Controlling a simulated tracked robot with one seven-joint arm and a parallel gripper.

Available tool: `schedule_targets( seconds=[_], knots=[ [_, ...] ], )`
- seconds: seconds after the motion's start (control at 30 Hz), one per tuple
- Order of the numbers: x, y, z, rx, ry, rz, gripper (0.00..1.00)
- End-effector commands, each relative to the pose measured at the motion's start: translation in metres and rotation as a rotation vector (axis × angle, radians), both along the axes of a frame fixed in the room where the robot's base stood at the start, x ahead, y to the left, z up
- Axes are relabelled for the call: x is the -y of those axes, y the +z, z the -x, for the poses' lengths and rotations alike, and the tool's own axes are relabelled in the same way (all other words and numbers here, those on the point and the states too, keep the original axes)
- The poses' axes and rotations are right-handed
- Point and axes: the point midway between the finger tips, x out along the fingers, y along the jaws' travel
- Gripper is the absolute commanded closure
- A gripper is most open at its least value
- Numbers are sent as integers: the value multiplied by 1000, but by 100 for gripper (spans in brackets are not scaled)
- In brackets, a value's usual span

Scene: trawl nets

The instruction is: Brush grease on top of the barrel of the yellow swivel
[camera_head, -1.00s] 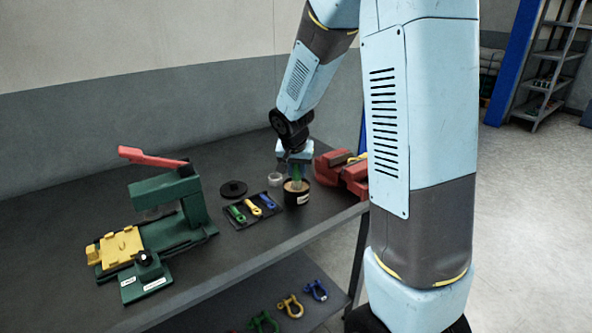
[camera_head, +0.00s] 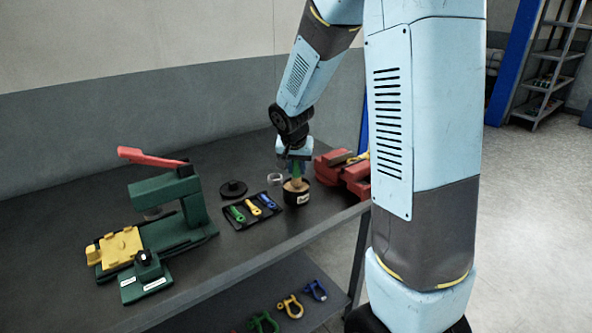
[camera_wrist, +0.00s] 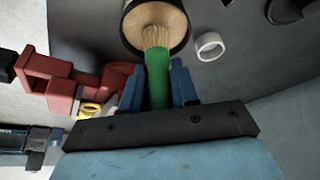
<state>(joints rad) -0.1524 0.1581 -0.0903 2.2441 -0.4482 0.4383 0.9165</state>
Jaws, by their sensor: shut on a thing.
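My gripper (camera_wrist: 158,88) is shut on the green handle of a brush (camera_wrist: 157,68); it also shows in the head view (camera_head: 295,163). The brush points its tan bristles at the tan grease in a round dark pot (camera_head: 297,197). The bristles overlap the grease in the wrist view; whether they touch it I cannot tell. A yellow swivel-like piece (camera_head: 253,208) lies between a green and a blue one on a dark tray (camera_head: 238,224). Another yellow piece (camera_wrist: 90,109), partly hidden, is at the red vise (camera_head: 333,165). Which is the named swivel is unclear.
A black lid (camera_head: 232,189) and a pale ring (camera_head: 275,179) lie near the pot. A green press (camera_head: 170,200) with a red lever and a yellow plate (camera_head: 120,246) stand at left. Shackles (camera_head: 291,306) lie on the lower shelf.

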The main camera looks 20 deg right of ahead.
Motion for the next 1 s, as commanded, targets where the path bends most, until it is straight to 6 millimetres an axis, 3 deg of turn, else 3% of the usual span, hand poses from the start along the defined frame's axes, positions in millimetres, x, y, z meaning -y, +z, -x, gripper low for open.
schedule_targets(
  seconds=[0.8,1.0],
  knots=[
    [0,54,0,4,1,0,100],
    [0,59,0,1,1,0,100]
  ],
)
